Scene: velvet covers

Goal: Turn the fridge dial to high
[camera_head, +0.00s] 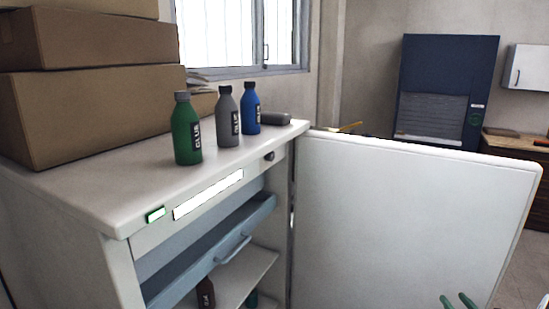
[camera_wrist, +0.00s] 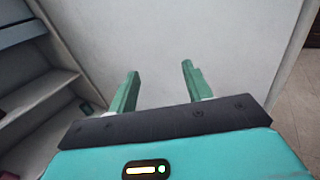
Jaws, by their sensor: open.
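The white fridge (camera_head: 120,222) stands at the left with its door (camera_head: 410,215) swung open to the right. A small dark round knob (camera_head: 269,156), which looks like the dial, sits at the right end of the front strip under the top. I cannot read its setting. My gripper (camera_head: 458,300) shows only by its green fingertips at the bottom right, in front of the door and well away from the knob. In the wrist view my gripper (camera_wrist: 160,70) is open and empty, facing the white door panel (camera_wrist: 225,40). The knob is not in the wrist view.
A green bottle (camera_head: 187,135), a grey bottle (camera_head: 227,118) and a blue bottle (camera_head: 250,112) stand on the fridge top beside cardboard boxes (camera_head: 95,110). A blue-grey drawer (camera_head: 205,260) and shelf are inside. The open door's edge (camera_head: 515,235) borders free floor at the right.

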